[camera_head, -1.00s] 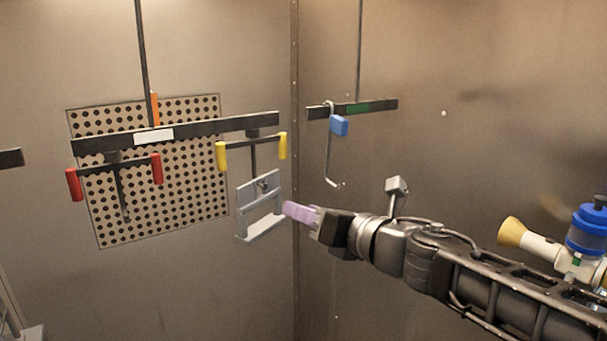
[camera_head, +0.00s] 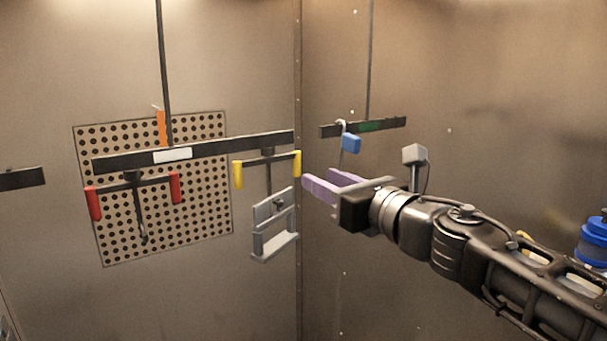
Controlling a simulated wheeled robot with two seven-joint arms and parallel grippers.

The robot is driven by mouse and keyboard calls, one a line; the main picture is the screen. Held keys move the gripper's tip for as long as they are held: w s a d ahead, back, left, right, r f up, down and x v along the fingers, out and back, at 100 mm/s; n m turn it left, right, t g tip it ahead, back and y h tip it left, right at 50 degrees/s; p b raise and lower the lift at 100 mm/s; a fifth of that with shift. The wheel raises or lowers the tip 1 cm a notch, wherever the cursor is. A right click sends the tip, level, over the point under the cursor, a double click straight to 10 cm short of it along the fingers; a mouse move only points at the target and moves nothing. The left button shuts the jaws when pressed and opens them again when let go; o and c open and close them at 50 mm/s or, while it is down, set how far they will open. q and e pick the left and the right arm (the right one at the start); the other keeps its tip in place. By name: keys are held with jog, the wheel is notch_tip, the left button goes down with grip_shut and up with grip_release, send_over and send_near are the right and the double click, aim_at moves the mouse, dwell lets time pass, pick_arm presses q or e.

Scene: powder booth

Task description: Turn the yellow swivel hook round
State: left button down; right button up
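The yellow swivel hook (camera_head: 268,163) hangs under the right end of a dark bar. It has a crossbar with a yellow grip at each end and a stem going down. A grey bracket-shaped part (camera_head: 273,222) hangs from its stem. My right gripper (camera_head: 331,186) has pale purple fingers and comes in from the right. The fingers look apart with nothing between them. They are just right of the hook's right yellow grip (camera_head: 297,163), with a small gap in the picture; the depth between them is hard to judge. My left gripper is not in view.
The dark bar (camera_head: 215,149) also carries a red-gripped swivel hook (camera_head: 133,183) at left. A shorter bar (camera_head: 388,125) with a blue tag (camera_head: 351,144) hangs behind my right gripper. A perforated panel (camera_head: 210,205) is on the back wall. A blue-topped container (camera_head: 593,240) stands far right.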

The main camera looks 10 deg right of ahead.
aim_at(299, 169)
jog(key=x, duration=0.9)
jog(key=shift+b, duration=0.35)
jog(key=shift+c, duration=0.2)
jog(key=c, duration=0.6)
jog(key=shift+v, duration=1.1)
jog(key=shift+c, duration=0.4)
jog(key=shift+a, duration=0.2)
jog(key=shift+s, duration=0.1)
jog(key=shift+o, duration=0.2)
jog(key=shift+s+a, duration=0.15)
jog(key=shift+s, duration=0.85)
